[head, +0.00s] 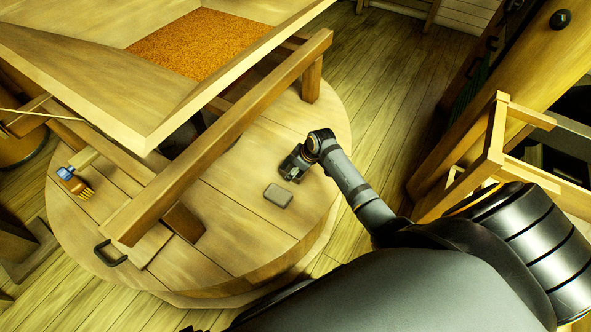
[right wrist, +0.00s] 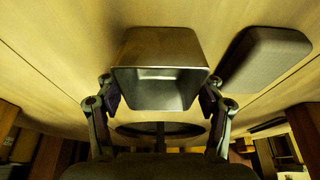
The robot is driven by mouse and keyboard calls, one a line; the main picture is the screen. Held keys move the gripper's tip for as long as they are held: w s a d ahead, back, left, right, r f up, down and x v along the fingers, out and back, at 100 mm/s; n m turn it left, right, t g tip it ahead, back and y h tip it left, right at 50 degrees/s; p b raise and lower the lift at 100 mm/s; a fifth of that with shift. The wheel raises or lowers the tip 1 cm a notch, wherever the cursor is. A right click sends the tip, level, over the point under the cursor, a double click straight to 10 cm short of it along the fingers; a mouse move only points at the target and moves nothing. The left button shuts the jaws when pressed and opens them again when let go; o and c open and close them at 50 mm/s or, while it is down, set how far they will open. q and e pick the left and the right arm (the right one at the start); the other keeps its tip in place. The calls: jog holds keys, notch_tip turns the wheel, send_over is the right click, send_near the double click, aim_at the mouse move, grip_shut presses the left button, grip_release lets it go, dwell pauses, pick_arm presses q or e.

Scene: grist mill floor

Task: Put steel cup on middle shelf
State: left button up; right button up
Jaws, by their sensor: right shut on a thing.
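The steel cup (right wrist: 160,58) is a square, metallic, tapered cup in the right wrist view. My right gripper (right wrist: 158,98) is shut on it, with one finger on each side. In the head view my right gripper (head: 294,165) is at the right part of the round wooden top, and the cup is hard to make out there. I cannot tell whether the cup touches the wood. My left gripper is not in view. No middle shelf can be clearly picked out.
A grey rounded block (head: 278,196) lies close beside the gripper on the round wooden top (head: 235,240). A wooden beam (head: 215,140) and a hopper of grain (head: 195,45) stand over it. A brush (head: 75,182) lies at left. A wooden frame (head: 494,135) stands at right.

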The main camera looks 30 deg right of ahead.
jog(key=shift+r, duration=0.1)
jog(key=o, duration=1.2)
